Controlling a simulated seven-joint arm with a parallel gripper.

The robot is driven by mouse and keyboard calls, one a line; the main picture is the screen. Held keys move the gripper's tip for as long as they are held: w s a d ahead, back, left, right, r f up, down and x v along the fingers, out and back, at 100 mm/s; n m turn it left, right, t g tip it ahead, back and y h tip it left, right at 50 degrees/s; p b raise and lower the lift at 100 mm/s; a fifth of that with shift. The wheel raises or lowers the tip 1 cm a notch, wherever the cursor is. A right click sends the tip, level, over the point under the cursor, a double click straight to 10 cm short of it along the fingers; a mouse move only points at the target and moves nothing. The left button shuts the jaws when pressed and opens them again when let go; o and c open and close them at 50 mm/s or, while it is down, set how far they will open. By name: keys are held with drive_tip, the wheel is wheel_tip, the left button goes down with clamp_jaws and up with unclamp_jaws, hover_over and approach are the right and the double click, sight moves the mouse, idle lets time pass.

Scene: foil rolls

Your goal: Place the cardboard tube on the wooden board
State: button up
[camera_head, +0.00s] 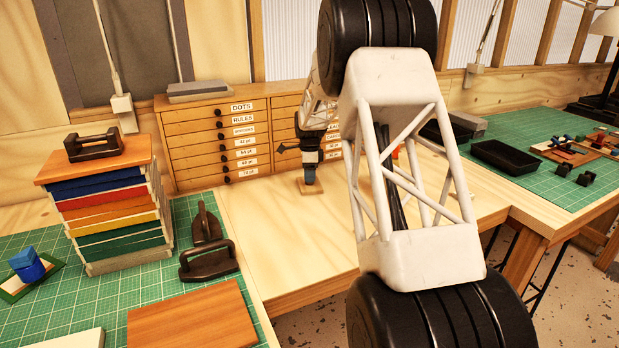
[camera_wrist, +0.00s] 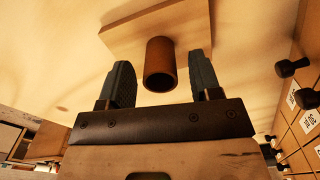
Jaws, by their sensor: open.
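The brown cardboard tube (camera_wrist: 160,55) shows in the wrist view with its dark open end toward the camera. Its far end appears to stand on a small, pale wooden board (camera_wrist: 124,30) on the bench. My gripper (camera_wrist: 160,72) is open, with one finger on each side of the tube and visible gaps between. In the head view, my gripper (camera_head: 310,174) points down just above the small board (camera_head: 312,188), in front of the drawers. The tube cannot be made out there, behind the fingers.
A wooden drawer cabinet (camera_head: 211,140) stands behind my gripper. At left are a stack of coloured trays (camera_head: 115,215), dark handled tools (camera_head: 208,262) and a brown panel (camera_head: 195,318) on a green mat. A black tray (camera_head: 505,158) lies at right. The bench front is clear.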

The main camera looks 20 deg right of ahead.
sight(309, 184)
wheel_tip(309, 184, up, 10)
idle(0.5)
drive_tip(key=shift+r, duration=0.15)
idle(0.6)
drive_tip(key=s+a+r+n, duration=0.4)
drive_tip(key=s+a, duration=0.2)
drive_tip(key=s, duration=0.3)
drive_tip(key=s+a+r+n+t, duration=0.1)
drive_tip(key=s+a+r+n, duration=0.2)
drive_tip(key=s+a, duration=0.5)
drive_tip(key=s+a+r+n, duration=0.3)
drive_tip(key=s+r+n, duration=0.1)
drive_tip(key=s, duration=0.7)
drive_tip(key=s+a+f+n, duration=0.2)
drive_tip(key=s+a+n, duration=0.1)
drive_tip(key=s, duration=0.6)
drive_tip(key=s+a+f+n+t, duration=0.1)
drive_tip(key=s+n, duration=0.3)
drive_tip(key=s, duration=0.6)
drive_tip(key=s+a+f+n, duration=0.4)
drive_tip(key=s, duration=0.6)
drive_tip(key=shift+s+a+t, duration=0.25)
drive_tip(key=shift+a+t, duration=0.05)
drive_tip(key=shift+f, duration=0.1)
